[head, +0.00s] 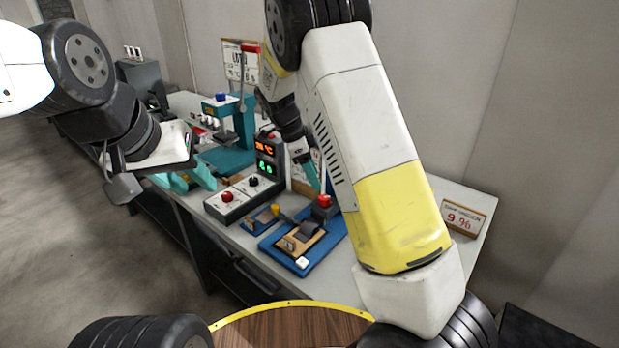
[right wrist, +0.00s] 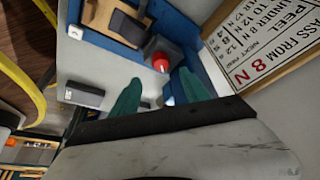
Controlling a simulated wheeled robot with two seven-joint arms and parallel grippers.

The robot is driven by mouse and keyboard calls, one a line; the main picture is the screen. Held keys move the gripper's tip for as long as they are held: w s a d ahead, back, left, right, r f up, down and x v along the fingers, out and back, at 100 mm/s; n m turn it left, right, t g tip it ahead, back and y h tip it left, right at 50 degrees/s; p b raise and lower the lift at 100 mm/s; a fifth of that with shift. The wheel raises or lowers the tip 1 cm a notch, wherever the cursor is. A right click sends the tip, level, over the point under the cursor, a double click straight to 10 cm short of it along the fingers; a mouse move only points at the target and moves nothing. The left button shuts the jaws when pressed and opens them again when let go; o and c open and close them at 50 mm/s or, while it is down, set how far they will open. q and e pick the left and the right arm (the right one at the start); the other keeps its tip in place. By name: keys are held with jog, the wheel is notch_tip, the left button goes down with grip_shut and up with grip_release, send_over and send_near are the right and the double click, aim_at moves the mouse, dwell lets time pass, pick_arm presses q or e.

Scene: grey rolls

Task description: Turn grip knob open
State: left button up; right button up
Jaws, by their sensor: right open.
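A red knob (head: 324,200) sits on a dark grey block (head: 322,212) at the back of a blue plate (head: 272,256). I cannot tell for sure that it is the grip knob. In the right wrist view the red knob (right wrist: 160,63) lies just beyond the fingertips, about midway between them. My right gripper (right wrist: 159,77) is open and empty, its teal fingers apart on either side. In the head view my right gripper (head: 314,186) points down near the knob, partly hidden by my arm. My left gripper (head: 187,180) hangs over the bench's left side; its jaws are unclear.
On the blue plate stands a wooden fixture with a dark roll (head: 308,231). A control box (head: 238,195) with red and black knobs stands left of it. A teal press (head: 235,125) stands behind. A sign (head: 463,217) stands at right; a lettered board (right wrist: 262,50) is close to my right gripper.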

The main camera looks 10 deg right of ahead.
aim_at(324, 197)
jog(key=x, duration=0.8)
jog(key=shift+w, duration=0.15)
grip_shut()
